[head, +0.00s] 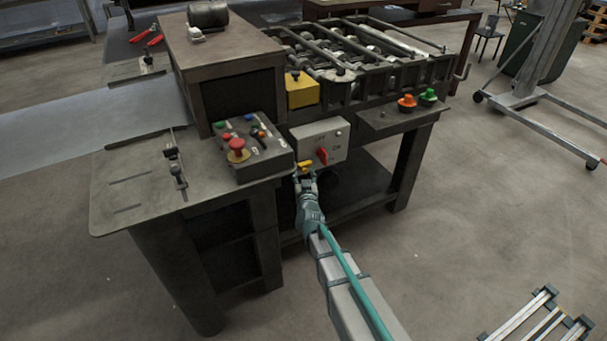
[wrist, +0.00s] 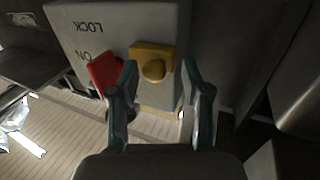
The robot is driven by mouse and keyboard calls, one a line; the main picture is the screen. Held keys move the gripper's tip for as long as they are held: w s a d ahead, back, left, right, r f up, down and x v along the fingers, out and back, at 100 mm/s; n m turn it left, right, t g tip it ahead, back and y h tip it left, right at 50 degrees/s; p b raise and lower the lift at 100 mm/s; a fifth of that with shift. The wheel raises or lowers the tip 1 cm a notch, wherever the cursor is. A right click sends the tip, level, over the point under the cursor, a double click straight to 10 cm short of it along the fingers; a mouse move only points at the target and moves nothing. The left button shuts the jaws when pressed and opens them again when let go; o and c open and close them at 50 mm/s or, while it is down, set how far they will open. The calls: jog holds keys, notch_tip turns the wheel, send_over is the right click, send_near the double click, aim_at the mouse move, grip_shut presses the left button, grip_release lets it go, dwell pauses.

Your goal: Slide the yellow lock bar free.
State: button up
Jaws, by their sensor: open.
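The yellow lock bar (head: 304,166) sits at the lower left of the grey switch box (head: 329,139), beside the red switch handle (head: 322,156). In the wrist view the yellow lock bar (wrist: 153,66) shows as a yellow block with a rounded knob, and the red handle (wrist: 103,72) lies just left of it. My gripper (wrist: 162,80) is open, with one finger on each side of the yellow bar. I cannot tell whether the fingers touch it. In the head view my gripper (head: 306,182) is right at the bar and partly covers it.
A control panel (head: 270,163) with a red mushroom button stands left of the switch box. A shelf with orange and green buttons (head: 407,101) is to the right. A yellow box (head: 301,91) is above. The floor in front is open, with a metal frame at lower right.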

jog(key=s+d, duration=0.1)
jog(key=s, duration=1.1)
jog(key=shift+d, duration=0.2)
jog(key=s+a+f+n+g+y, duration=0.1)
jog(key=s+a+f+g+y, duration=0.25)
jog(key=f, duration=0.55)
jog(key=s+d+f+g+h, duration=0.2)
jog(key=s+d+f+g, duration=0.1)
jog(key=s+f+g, duration=0.65)
jog(key=s+d+f+g+h+p, duration=0.1)
jog(key=s+d+f+g, duration=0.3)
jog(key=s, duration=0.8)
jog(key=s+d+f+m+g+h+p, duration=0.1)
jog(key=s+d+f+g, duration=0.2)
jog(key=s+d, duration=0.6)
jog(key=s+d+f+m+g+h+p, duration=0.1)
jog(key=s+d+f+g, duration=0.3)
jog(key=s, duration=1)
jog(key=shift+s+d+f+g+h+p, duration=0.35)
jog(key=shift+d+f+p, duration=0.25)
jog(key=shift+d, duration=0.65)
